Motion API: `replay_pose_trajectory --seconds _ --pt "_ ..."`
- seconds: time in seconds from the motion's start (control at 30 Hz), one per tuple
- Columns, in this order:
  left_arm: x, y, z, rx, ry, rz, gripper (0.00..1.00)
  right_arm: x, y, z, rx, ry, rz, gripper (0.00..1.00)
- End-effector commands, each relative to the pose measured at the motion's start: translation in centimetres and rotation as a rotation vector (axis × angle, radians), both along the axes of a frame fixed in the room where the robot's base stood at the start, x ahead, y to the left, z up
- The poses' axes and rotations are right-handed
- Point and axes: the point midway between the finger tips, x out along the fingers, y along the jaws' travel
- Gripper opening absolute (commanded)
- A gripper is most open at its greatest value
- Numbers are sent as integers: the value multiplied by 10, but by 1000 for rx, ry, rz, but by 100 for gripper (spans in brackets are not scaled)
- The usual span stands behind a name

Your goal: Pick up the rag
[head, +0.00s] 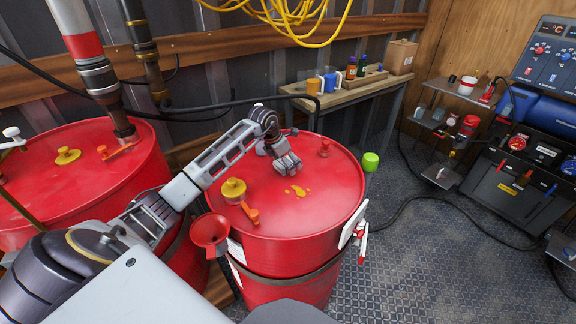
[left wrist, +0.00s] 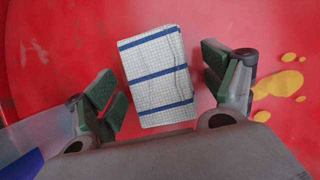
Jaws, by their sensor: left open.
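The rag (left wrist: 157,77), white with a fine grid and blue stripes, lies flat on the red drum lid in the left wrist view. My left gripper (left wrist: 163,82) is open, with its green-padded fingers on either side of the rag; whether they touch it is unclear. In the head view my left gripper (head: 287,165) hangs low over the lid of the near drum (head: 325,205), and the rag is not clearly visible there. My right gripper is not in view.
Yellow foam spots (head: 297,191) lie on the lid beside the gripper. A yellow cap (head: 233,189), a red funnel (head: 209,231) and a green-topped item (head: 370,160) are around the drum. A second red drum (head: 130,185) stands left. A workbench (head: 345,94) is behind.

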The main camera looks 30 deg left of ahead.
Motion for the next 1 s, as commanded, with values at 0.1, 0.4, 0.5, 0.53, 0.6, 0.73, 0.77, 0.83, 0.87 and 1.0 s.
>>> replay_pose_trajectory --seconds 0.1,0.4,0.5,0.53,0.6,0.73,0.77,0.83,0.87,1.0 --pt "0 0 -1 0 0 0 83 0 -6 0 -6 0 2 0" --pt "0 0 -1 0 -1 0 82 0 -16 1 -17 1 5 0" --pt "0 0 -1 0 -1 0 69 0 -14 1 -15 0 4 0" --pt "0 0 -1 0 -1 0 65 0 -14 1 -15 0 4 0" --pt "0 0 -1 0 -1 0 56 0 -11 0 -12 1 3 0" --pt "0 0 -1 -1 0 0 39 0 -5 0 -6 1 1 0" --pt "0 0 -2 0 1 0 38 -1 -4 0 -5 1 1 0" --pt "0 0 -2 0 1 0 38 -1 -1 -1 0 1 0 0" --pt "0 0 -2 0 1 0 38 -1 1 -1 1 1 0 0" --pt "-1 0 -3 0 3 0 37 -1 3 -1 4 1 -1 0"
